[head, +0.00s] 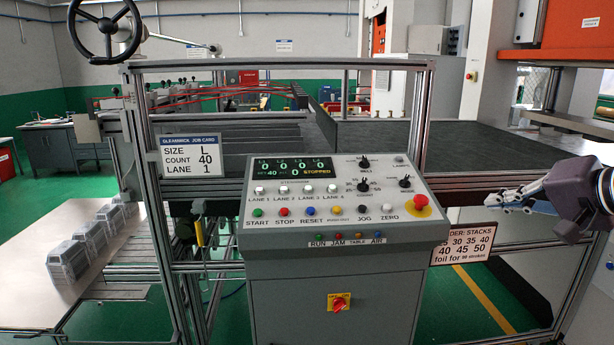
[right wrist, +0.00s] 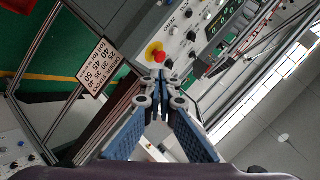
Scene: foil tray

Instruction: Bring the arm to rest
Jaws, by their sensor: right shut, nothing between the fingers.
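My right gripper (head: 496,198) is at the right of the head view, to the right of the control console and apart from it. It points left, and its fingers are together with nothing between them. The right wrist view also shows the closed fingertips (right wrist: 160,86), with the red emergency knob (right wrist: 155,53) beyond them. The control console (head: 342,200) stands in the middle, and its display (head: 290,168) reads "STOPPED". The red knob on its yellow base also shows in the head view (head: 419,202). My left gripper is not in view.
A white order sign (head: 462,249) hangs below my right gripper. Metal frame posts (head: 417,110) and rails surround the console. A job card (head: 191,155) reads size L, count 40, lane 1. Stacked foil trays (head: 88,245) stand on the pale table (head: 30,290) at left.

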